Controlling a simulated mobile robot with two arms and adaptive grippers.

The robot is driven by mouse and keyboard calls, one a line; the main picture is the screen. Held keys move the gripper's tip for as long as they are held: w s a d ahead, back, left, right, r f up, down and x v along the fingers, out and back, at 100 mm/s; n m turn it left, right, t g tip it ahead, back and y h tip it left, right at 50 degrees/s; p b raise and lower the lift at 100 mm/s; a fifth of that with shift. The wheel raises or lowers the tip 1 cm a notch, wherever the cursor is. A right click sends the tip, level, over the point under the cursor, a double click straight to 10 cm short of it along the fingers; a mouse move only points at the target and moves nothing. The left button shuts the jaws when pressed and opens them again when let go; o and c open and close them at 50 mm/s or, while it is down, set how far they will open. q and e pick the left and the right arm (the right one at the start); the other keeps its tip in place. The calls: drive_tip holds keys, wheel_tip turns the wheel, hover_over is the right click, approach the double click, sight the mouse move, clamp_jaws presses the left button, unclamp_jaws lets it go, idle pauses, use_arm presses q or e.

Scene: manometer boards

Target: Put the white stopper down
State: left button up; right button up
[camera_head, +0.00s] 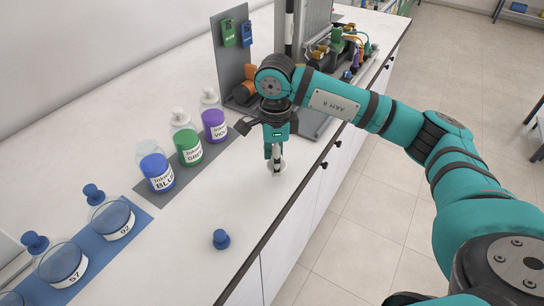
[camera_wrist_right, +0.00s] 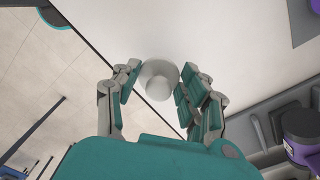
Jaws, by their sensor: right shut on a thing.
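The white stopper (camera_head: 278,167) is pale and rounded, low over the bench top near its front edge in the head view. In the right wrist view the white stopper (camera_wrist_right: 158,82) sits between the finger pads. My right gripper (camera_head: 276,154) points down and is shut on it. The right gripper's fingers also show in the wrist view (camera_wrist_right: 160,72), one on each side of the stopper. I cannot tell whether the stopper touches the bench. My left gripper is not in view.
Blue (camera_head: 157,172), green (camera_head: 188,148) and violet (camera_head: 214,125) ink bottles stand on a grey mat, left of the gripper. A blue stopper (camera_head: 221,239) lies on the white bench (camera_head: 190,225). An equipment board (camera_head: 233,60) stands behind.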

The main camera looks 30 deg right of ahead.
drive_tip(key=shift+w+d+f, duration=0.1)
drive_tip(key=shift+w+d, duration=0.05)
drive_tip(key=shift+w, duration=0.45)
drive_tip(key=shift+w+d, duration=0.1)
drive_tip(key=shift+w, duration=0.45)
drive_tip(key=shift+w+d+f+p, duration=0.1)
drive_tip(key=shift+w+f+p, duration=0.05)
drive_tip(key=shift+w+p, duration=0.15)
wheel_tip(320, 180, down, 3)
drive_tip(key=shift+s+r+p, duration=0.1)
drive_tip(key=shift+r+p, duration=0.1)
drive_tip(key=shift+p, duration=0.3)
drive_tip(key=shift+f, duration=0.35)
drive_tip(key=shift+f, duration=0.1)
drive_tip(key=shift+f+b, duration=0.15)
drive_tip(key=shift+b, duration=0.15)
drive_tip(key=o, duration=0.8)
